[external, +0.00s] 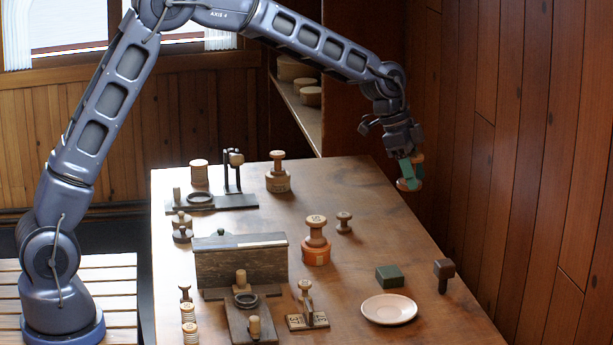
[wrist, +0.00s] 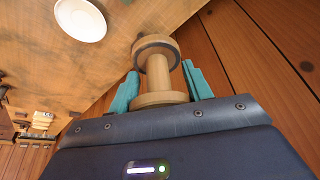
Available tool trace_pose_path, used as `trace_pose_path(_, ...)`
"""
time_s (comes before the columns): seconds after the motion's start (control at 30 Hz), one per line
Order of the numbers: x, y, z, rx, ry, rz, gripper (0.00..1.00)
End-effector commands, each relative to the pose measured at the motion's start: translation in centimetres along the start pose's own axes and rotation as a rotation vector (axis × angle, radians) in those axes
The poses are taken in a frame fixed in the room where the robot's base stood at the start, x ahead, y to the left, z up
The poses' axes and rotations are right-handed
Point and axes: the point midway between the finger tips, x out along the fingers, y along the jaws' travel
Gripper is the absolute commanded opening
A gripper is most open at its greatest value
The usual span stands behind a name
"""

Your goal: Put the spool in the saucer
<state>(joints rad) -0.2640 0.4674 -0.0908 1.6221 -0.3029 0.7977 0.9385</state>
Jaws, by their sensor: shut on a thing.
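My gripper (external: 409,176) is up in the air near the far right edge of the table. Its teal fingers are shut on a wooden spool (external: 417,160), which is partly hidden by them in the external view. In the wrist view the spool (wrist: 158,70) stands out between the two teal fingers (wrist: 160,90), with a dark band around its far flange. The pale saucer (external: 389,309) lies empty on the table at the front right, well apart from my gripper. It also shows at the top of the wrist view (wrist: 80,18).
A green block (external: 389,276) sits just behind the saucer, and a dark peg-like piece (external: 444,273) stands to its right. A spool on an orange base (external: 316,243) and a long grey-brown box (external: 241,262) stand further left. A wooden wall (external: 510,150) rises at right.

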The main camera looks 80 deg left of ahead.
Motion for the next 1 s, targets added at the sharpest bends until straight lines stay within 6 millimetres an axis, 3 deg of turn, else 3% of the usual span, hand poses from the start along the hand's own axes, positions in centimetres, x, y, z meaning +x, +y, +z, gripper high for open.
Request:
trace_pose_path(0.03,0.1,2.4,-0.7,0.008,0.001,0.002,0.27)
trace_pose_path(0.2,0.8,9.5,-1.7,0.017,0.005,0.005,0.27)
trace_pose_path(0.4,1.2,15.7,-1.9,0.023,0.011,0.007,0.27)
trace_pose_path(0.5,1.3,17.5,-1.9,0.025,0.014,0.007,0.27)
trace_pose_path(0.67,2.0,18.6,-1.5,0.024,0.013,0.009,0.27)
trace_pose_path(1.0,8.3,18.6,1.0,0.022,0.012,0.010,0.27)
